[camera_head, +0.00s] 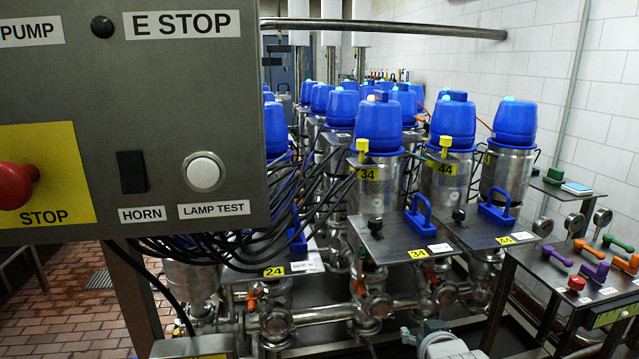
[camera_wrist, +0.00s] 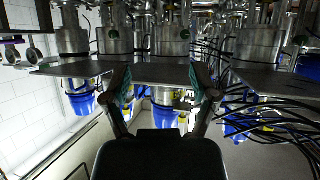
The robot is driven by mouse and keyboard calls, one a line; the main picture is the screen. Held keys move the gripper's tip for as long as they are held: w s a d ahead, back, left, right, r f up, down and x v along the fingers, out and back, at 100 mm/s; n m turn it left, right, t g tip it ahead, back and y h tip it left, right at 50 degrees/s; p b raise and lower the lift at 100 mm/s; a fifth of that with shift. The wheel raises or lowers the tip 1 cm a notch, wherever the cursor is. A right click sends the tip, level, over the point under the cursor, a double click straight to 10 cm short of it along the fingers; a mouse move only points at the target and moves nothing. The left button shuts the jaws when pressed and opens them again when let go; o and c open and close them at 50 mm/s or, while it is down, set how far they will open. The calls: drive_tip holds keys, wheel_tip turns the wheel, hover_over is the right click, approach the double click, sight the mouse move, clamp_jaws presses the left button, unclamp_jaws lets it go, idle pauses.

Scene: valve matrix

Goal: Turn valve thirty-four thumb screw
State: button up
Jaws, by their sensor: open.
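Valve thirty-four (camera_head: 372,188) is a steel cylinder with a blue cap (camera_head: 379,125) and a yellow "34" label, in the middle of the head view. A yellow thumb screw (camera_head: 362,147) sticks out at the front left of the cap's lower rim. In the wrist view, which is upside down, my gripper (camera_wrist: 160,83) is open and empty, its two fingers wide apart. A valve with a blue cap (camera_wrist: 165,117) shows beyond and between the fingers; its number cannot be read. My gripper cannot be made out in the head view.
Valve forty-four (camera_head: 446,178), with its own yellow thumb screw (camera_head: 446,143), stands close on the right. A grey control box (camera_head: 190,110) fills the left. Black cables (camera_head: 320,190) run beside valve thirty-four. A plate with a blue handle (camera_head: 418,218) lies in front.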

drive_tip(key=s+a+r+g, duration=0.1)
drive_tip(key=s+g, duration=0.2)
drive_tip(key=s, duration=0.7)
drive_tip(key=s+a+r+g, duration=0.2)
drive_tip(key=s+g, duration=0.1)
drive_tip(key=s, duration=0.7)
drive_tip(key=shift+s+a+g, duration=0.3)
drive_tip(key=shift+g, duration=0.1)
